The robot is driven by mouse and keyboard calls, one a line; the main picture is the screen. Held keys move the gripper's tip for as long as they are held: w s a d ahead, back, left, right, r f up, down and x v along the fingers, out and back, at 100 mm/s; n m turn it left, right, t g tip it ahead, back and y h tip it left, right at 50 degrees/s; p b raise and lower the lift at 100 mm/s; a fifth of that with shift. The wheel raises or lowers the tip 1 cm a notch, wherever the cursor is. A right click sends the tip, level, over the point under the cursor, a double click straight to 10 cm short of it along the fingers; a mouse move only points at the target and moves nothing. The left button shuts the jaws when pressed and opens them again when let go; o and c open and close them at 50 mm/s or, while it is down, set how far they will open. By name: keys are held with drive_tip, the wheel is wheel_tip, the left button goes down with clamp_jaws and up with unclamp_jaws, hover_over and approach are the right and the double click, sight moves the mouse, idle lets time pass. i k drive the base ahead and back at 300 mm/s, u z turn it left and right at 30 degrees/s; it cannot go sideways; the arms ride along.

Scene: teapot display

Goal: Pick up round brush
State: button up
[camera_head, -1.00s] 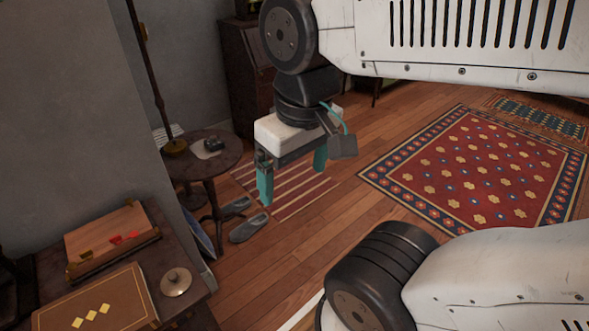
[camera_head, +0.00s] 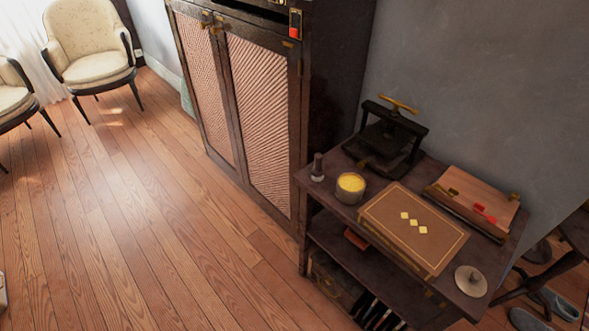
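No object is clearly recognisable as a round brush. A pale round disc with a small knob (camera_head: 471,281) lies near the right front corner of the dark wooden side table (camera_head: 455,302); I cannot tell whether it is the brush or a lid. A small dark upright item with a pale base (camera_head: 317,168) stands at the table's left corner, too small to identify. My gripper is not in view.
Chairs (camera_head: 89,46) stand far left. The floor (camera_head: 140,220) between is clear.

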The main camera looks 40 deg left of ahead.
sight(318, 172)
drive_tip(key=u, duration=1.35)
